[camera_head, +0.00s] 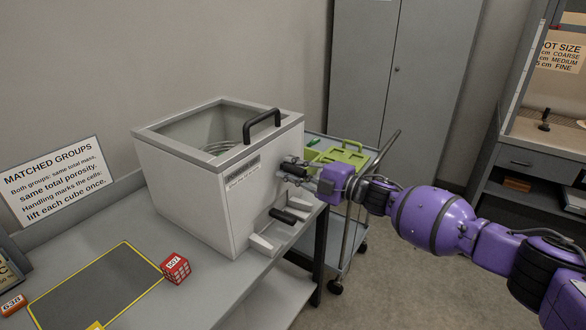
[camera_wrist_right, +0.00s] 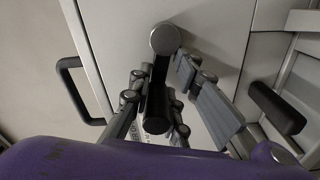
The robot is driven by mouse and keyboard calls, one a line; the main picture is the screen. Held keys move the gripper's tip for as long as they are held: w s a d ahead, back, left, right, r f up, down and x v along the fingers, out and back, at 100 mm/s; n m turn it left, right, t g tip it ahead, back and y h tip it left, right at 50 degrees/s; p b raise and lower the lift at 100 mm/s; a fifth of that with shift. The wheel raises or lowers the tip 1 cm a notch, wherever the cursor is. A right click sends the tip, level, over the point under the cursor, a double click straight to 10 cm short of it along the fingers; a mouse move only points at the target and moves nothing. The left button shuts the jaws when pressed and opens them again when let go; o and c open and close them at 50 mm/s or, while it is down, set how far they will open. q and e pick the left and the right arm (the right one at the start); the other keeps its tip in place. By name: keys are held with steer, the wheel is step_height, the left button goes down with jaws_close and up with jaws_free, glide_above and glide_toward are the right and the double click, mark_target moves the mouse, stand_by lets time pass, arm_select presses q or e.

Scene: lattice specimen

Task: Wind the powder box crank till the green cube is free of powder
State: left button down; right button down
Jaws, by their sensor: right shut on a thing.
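The powder box (camera_head: 205,185) is a large pale box on the bench, with a grey-rimmed window on top and a black lid handle (camera_head: 262,131). A coiled shape shows dimly through the window. I see no green cube; the inside is mostly hidden. My right gripper (camera_head: 296,172) is at the box's right side wall, shut on the crank. In the right wrist view the crank (camera_wrist_right: 157,100) shows as a black grip with a silver round end, between the fingers. My left gripper is not in view.
A red lattice cube (camera_head: 175,268) sits on the bench beside a yellow-edged dark mat (camera_head: 95,292). A second black handle (camera_head: 283,215) sits low on the box's side. A cart (camera_head: 345,250) with a green tray (camera_head: 338,157) stands behind my right arm.

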steer(key=shift+w+r, duration=0.25)
steer(key=shift+r, duration=0.5)
steer(key=c, duration=1.7)
jaws_free()
steer(key=shift+d, duration=0.1)
steer(key=shift+o, duration=0.4)
steer(key=shift+s+f, duration=0.1)
steer(key=shift+f, duration=0.15)
steer(key=shift+f, duration=0.15)
steer(key=shift+s, duration=0.1)
steer(key=v, duration=1.2)
steer(key=shift+o, duration=0.2)
